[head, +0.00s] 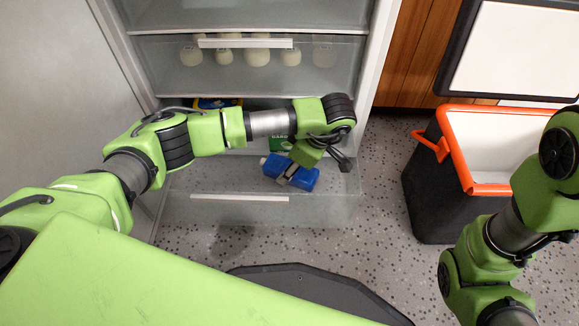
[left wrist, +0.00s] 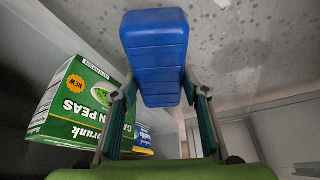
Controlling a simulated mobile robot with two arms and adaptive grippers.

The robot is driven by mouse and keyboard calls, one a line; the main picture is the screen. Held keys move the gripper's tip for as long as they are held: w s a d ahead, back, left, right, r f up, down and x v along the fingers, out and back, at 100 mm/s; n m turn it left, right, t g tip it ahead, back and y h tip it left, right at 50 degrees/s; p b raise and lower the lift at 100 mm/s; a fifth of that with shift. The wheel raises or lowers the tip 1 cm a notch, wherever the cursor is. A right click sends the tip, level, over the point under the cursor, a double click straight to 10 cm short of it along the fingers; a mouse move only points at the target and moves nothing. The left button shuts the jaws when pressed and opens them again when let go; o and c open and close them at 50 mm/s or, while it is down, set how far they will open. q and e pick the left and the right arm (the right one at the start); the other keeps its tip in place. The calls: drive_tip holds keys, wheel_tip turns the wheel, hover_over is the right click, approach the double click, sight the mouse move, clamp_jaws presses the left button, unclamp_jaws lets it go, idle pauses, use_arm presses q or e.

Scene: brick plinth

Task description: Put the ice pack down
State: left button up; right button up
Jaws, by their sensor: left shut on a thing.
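The blue ice pack (head: 305,179) is held in my left gripper (head: 288,177), over the pulled-out clear bottom drawer (head: 235,213) of the fridge. In the left wrist view the ice pack (left wrist: 156,48) is a ribbed blue block, gripped near its lower end between the two fingers of my left gripper (left wrist: 161,93). I cannot tell whether it touches the drawer floor. My right arm shows at the right edge of the head view, but its gripper is out of view.
A green peas box (left wrist: 82,108) stands beside the ice pack, with a blue-and-yellow package (left wrist: 142,140) near it. Several pale round things (head: 257,56) fill the drawer above. A black cooler (head: 432,190) with an orange rim stands open on the floor at right.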

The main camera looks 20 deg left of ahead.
use_arm(q)
drive_tip(key=o, duration=1.4)
drive_tip(key=p+v, duration=0.8)
drive_tip(key=v, duration=0.4)
drive_tip(key=shift+r+p, duration=0.2)
drive_tip(key=shift+p, duration=0.15)
